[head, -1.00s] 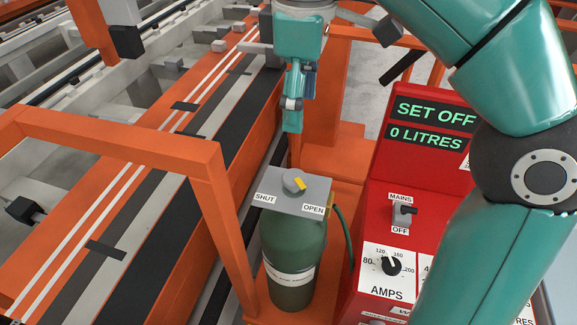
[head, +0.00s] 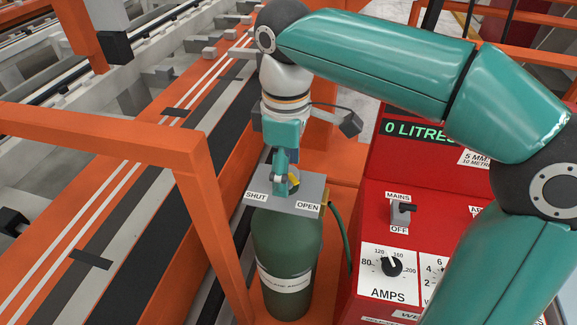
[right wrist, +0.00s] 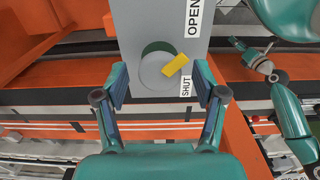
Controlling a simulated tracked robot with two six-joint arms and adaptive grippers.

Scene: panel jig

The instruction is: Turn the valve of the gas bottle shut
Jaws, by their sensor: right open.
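The dark green gas bottle (head: 287,250) stands upright with a grey plate (head: 309,196) on top, marked SHUT at left and OPEN at right. The round grey valve knob (right wrist: 153,69) has a yellow pointer (right wrist: 175,65), which lies on the side of the two labels, between them. My right gripper (head: 284,184) is over the plate, pointing down at the knob and partly hiding it. In the right wrist view its open fingers (right wrist: 160,88) stand on either side of the knob, apart from it. My left gripper (right wrist: 243,49) shows small at the right there; its jaws are unclear.
A red welding machine (head: 372,212) with dials and a mains switch stands close right of the bottle. A green hose (head: 340,235) runs between them. An orange frame (head: 205,190) rises at the left, beside the long striped orange beam (head: 120,190).

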